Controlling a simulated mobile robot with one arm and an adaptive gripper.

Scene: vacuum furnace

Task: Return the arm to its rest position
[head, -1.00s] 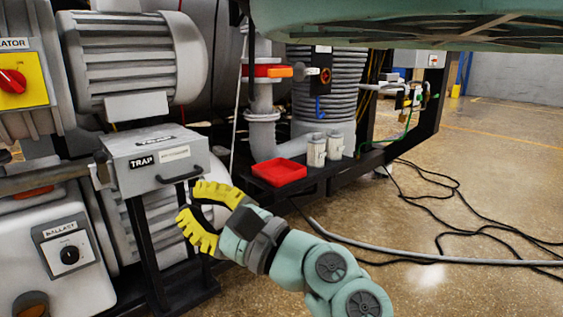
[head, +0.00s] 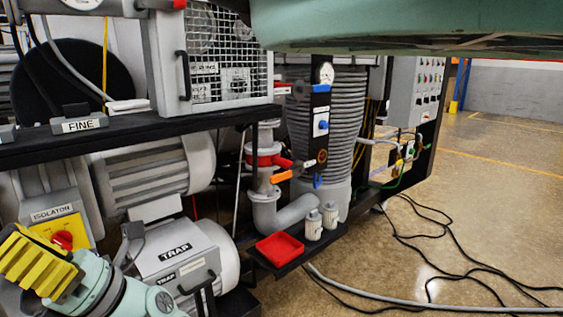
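My gripper (head: 40,263), with yellow ribbed fingers, is at the lower left of the head view. It is in front of the yellow isolator panel (head: 43,227) with its red knob and to the left of the grey TRAP box (head: 172,257). The fingers lie close together in the picture, seen from the side, so their gap is hidden. I see nothing held in them. Part of my green-grey arm shows at the bottom left, in front of the pump equipment.
A red tray (head: 280,248) and two small grey canisters (head: 321,222) sit on a low black shelf. A black shelf marked FINE (head: 84,125) and a mesh-fronted box (head: 225,70) stand above. Black cables (head: 440,245) lie on the otherwise open floor at right.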

